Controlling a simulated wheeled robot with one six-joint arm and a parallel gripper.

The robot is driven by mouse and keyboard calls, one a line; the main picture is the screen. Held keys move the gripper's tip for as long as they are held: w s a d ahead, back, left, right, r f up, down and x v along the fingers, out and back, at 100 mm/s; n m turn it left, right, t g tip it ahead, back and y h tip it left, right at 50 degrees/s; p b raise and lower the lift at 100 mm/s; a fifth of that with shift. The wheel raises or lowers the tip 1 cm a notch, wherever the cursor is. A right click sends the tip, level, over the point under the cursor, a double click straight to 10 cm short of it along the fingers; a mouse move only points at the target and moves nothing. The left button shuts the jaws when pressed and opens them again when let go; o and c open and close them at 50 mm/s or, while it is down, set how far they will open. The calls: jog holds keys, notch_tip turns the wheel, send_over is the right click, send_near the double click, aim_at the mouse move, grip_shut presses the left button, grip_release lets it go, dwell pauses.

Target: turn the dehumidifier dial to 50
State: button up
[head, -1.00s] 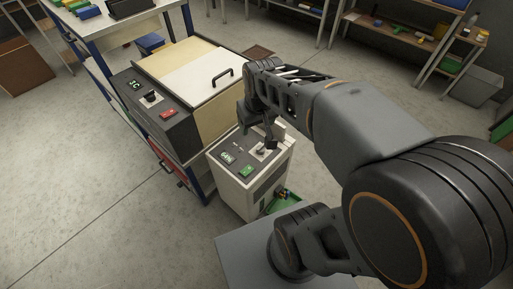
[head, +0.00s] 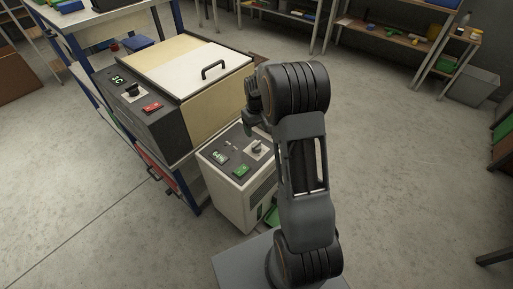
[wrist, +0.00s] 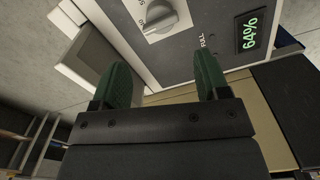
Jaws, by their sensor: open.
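The dehumidifier (head: 232,200) is a white box with a grey top panel. Its pale dial (head: 257,147) stands on a white plate and also shows in the wrist view (wrist: 161,14), with scale numbers partly cut off. Its display (head: 218,156) reads 64% in the wrist view (wrist: 250,30). A lit green switch (head: 241,170) sits near the panel's front edge. My gripper (head: 250,126) is above the panel's far side, apart from the dial. In the wrist view its green fingers (wrist: 162,68) are spread and empty, with the dial beyond them.
A larger machine (head: 185,90) with a cream lid, black handle, dark knob and red switch stands on a blue-framed bench close behind and left. Shelves (head: 370,25) and a grey bin (head: 474,86) stand at the back. The floor to the right is open.

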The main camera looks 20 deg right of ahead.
aim_at(256, 143)
notch_tip(256, 143, down, 11)
jog(key=shift+r+b, duration=0.1)
jog(key=shift+b, duration=0.75)
jog(key=c, duration=0.7)
jog(key=shift+o, duration=0.2)
jog(key=shift+m, duration=0.3)
jog(key=m, duration=0.5)
jog(key=shift+m+p, duration=0.3)
jog(key=m, duration=0.5)
jog(key=shift+m, duration=0.5)
